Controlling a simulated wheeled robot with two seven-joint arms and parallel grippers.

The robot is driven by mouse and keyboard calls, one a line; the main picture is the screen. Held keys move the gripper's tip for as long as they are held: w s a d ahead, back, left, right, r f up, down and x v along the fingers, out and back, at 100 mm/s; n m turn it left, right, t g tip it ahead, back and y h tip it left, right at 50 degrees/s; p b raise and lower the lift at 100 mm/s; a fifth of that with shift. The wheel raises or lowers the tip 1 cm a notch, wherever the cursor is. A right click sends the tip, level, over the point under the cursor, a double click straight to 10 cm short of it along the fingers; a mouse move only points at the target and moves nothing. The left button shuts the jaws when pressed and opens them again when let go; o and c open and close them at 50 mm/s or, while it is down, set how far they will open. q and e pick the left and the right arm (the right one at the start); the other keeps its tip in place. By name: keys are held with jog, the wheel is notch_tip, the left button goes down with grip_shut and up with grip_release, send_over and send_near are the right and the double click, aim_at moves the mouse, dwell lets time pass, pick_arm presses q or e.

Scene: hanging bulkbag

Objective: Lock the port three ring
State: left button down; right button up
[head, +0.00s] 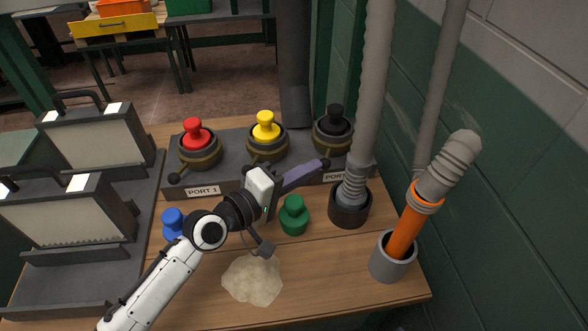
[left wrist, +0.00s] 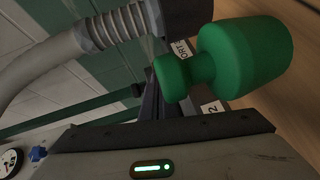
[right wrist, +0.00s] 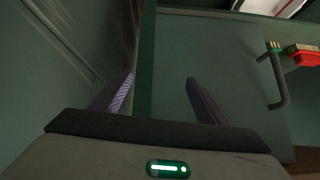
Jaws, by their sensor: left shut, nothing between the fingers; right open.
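Port three, at the right of the grey port block, holds a black plug (head: 335,118) in a collar with a brassy ring (head: 333,141). Its label is partly hidden by my left gripper (head: 322,164). That gripper is shut and empty, its purple fingers reaching to the front of port three. A dark ball knob shows by the fingertips; I cannot tell whether they touch. In the left wrist view the shut fingers (left wrist: 151,90) are partly behind a green plug (left wrist: 240,55). My right gripper (right wrist: 158,80) is open and empty, away from the ports, facing a green panel.
Port one has a red plug (head: 195,133), port two a yellow plug (head: 266,126). A green plug (head: 294,214) and a blue plug (head: 173,222) stand on the table. A hose in a black socket (head: 350,206) and an orange-banded hose in a grey cup (head: 393,262) crowd the right.

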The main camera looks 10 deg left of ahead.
pick_arm(q)
jog(key=shift+a+r, duration=0.1)
jog(key=shift+s+a, duration=0.1)
jog(key=shift+a, duration=0.1)
jog(key=v, duration=0.8)
jog(key=shift+s+a+b, duration=0.1)
jog(key=shift+s+b, duration=0.15)
jog(key=shift+b, duration=0.15)
jog(key=shift+s+a, duration=0.4)
jog(key=shift+s, duration=0.1)
